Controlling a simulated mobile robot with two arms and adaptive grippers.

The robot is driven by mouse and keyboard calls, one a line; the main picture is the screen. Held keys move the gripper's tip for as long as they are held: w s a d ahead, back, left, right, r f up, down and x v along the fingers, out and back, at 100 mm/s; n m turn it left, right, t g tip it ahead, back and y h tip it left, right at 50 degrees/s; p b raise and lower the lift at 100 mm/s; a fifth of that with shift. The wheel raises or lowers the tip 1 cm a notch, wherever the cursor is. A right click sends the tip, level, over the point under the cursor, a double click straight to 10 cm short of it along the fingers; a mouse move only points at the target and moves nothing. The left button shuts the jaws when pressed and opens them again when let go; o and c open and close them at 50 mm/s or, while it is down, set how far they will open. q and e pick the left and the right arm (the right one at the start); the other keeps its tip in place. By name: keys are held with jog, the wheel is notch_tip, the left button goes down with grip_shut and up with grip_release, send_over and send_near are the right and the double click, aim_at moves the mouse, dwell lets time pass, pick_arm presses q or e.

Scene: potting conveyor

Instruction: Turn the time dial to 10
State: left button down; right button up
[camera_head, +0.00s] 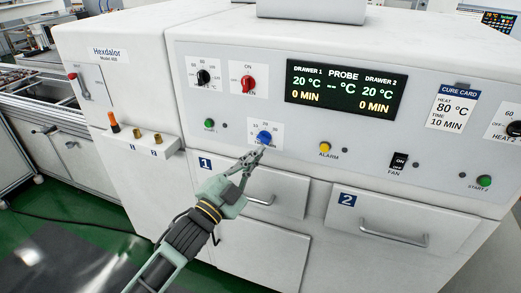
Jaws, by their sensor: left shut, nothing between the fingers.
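The blue time dial (264,137) sits on a small white scale plate on the oven's front panel, above drawer 1. The plate shows numbers around the dial, but part of the scale is covered by my gripper. My left gripper (258,151) is shut and empty, with its fingertips right at the lower edge of the dial. I cannot tell whether they touch it. The display (345,88) reads 0 MIN and 20 °C for both drawers. A cure card (453,108) reads heat 80 °C, time 10 min. My right gripper is not in view.
A black heat dial (203,77), a red oven switch (248,84) and a green start button (209,125) are left of the display. Handles of drawer 1 (261,201) and drawer 2 (394,239) stick out below.

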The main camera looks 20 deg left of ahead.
pick_arm(q)
jog(key=n, duration=0.1)
notch_tip(320, 180, up, 3)
jog(key=n+t+y+p, duration=0.1)
jog(key=n+y+p, duration=0.1)
jog(key=n+p, duration=0.25)
send_over(264, 139)
jog(key=s+d, duration=0.4)
jog(key=shift+w+d+r+b, duration=0.1)
jog(key=shift+w+r+b, duration=0.1)
jog(key=shift+w+b, duration=0.1)
jog(key=f, duration=0.2)
jog(key=a+f, duration=0.1)
jog(key=shift+w, duration=0.25)
jog(key=shift+s+a+f, duration=0.1)
jog(key=shift+a+f, duration=0.2)
jog(key=shift+f, duration=0.15)
jog(key=shift+d, duration=0.1)
